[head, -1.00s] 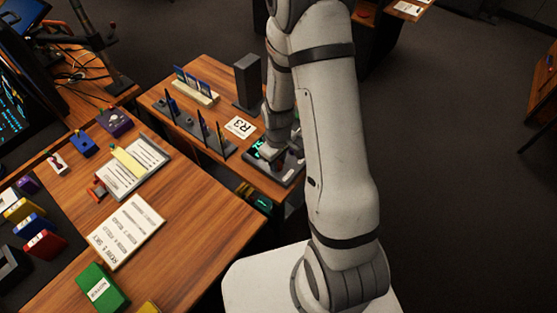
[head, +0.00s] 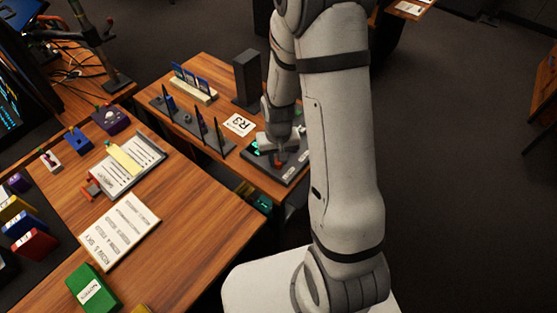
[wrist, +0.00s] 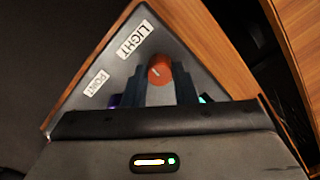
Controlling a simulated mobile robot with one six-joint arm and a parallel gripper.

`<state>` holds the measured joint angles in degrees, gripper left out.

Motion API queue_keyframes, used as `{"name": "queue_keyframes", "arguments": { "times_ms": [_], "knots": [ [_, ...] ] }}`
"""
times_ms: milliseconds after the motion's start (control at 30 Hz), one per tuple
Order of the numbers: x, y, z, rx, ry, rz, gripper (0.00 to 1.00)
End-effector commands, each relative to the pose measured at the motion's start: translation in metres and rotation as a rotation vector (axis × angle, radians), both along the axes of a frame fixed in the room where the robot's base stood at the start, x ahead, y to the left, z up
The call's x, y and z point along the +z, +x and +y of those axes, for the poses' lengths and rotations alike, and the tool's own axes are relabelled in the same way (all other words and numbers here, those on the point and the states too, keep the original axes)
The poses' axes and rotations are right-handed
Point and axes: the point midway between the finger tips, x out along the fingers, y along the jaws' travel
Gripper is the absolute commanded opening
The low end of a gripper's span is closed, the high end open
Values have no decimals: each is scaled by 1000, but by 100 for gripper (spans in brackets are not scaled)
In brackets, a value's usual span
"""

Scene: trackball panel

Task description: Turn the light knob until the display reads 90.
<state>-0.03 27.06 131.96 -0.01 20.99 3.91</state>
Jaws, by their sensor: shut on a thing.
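The light knob (wrist: 159,69) is round and orange-red with a dark mark, beside the LIGHT label (wrist: 133,39) on the grey panel (wrist: 84,67). My gripper (wrist: 160,84) is shut on it, with one dark finger on each side. In the head view, the orange-red knob (head: 280,158) shows just below my gripper (head: 279,148), on the dark panel (head: 292,172). Teal glowing marks (head: 256,146) show to the left of my gripper, partly hidden by it. I cannot read a number on any display.
A POINT label (wrist: 96,83) is on the panel near a purple part, mostly hidden. In the head view, an R3 card (head: 239,124), a dark upright block (head: 247,79) and card racks stand close by on the wooden table. A nearer desk holds papers and coloured boxes.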

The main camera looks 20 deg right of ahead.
Motion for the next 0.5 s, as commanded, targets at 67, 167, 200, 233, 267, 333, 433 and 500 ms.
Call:
{"name": "queue_keyframes", "arguments": {
  "times_ms": [67,167,200,233,267,333,433,500],
  "knots": [
    [-2,0,0,-54,0,-2,2],
    [-1,0,0,-114,0,-1,2],
    [-1,0,0,-135,0,-1,2],
    [-1,0,0,-149,0,-1,2],
    [-1,0,0,-163,0,-1,2],
    [-1,0,0,-189,0,-1,2],
    [0,0,0,-216,0,-1,2],
    [0,0,0,-229,0,-1,2]
  ]
}}
